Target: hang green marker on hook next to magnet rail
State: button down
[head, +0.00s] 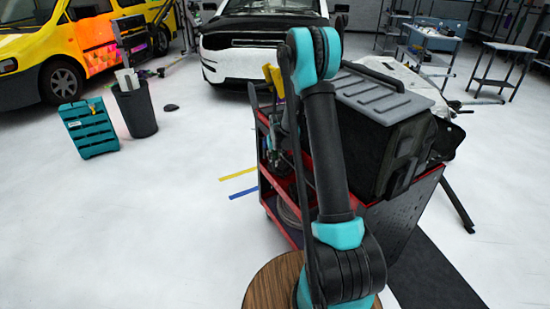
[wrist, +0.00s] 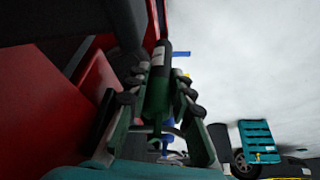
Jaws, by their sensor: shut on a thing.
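In the wrist view the green marker (wrist: 155,97), with a dark end and a pale band, stands lengthwise between the fingers of my gripper (wrist: 160,86). The gripper is shut on it. A red panel (wrist: 45,105) fills the left of that view, close beside the gripper, and a dark part overhangs at upper left. In the head view my arm hides most of the gripper and the marker, at the left side of the red cart (head: 279,218). I cannot make out the hook or the magnet rail in either view.
A large black case (head: 375,140) with a grey lid sits on the cart. A teal crate (head: 88,128) and a black bin (head: 135,110) stand at the left. A white vehicle (head: 255,45) stands behind.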

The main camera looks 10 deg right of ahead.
jog(key=c, duration=1.3)
grip_release()
jog(key=shift+o, duration=0.2)
jog(key=shift+d, duration=0.1)
jog(key=shift+r, duration=0.15)
jog(key=v, duration=1.2)
jog(key=s+d+r, duration=0.1)
jog(key=s+r, duration=0.1)
jog(key=s, duration=0.7)
jog(key=s+r, duration=0.2)
jog(key=s, duration=0.7)
jog(key=s+f, duration=0.1)
jog(key=s, duration=0.8)
jog(key=s+d+f, duration=0.1)
jog(key=s+f, duration=0.1)
jog(key=s, duration=0.8)
jog(key=shift+s+f, duration=0.15)
jog(key=shift+f, duration=0.15)
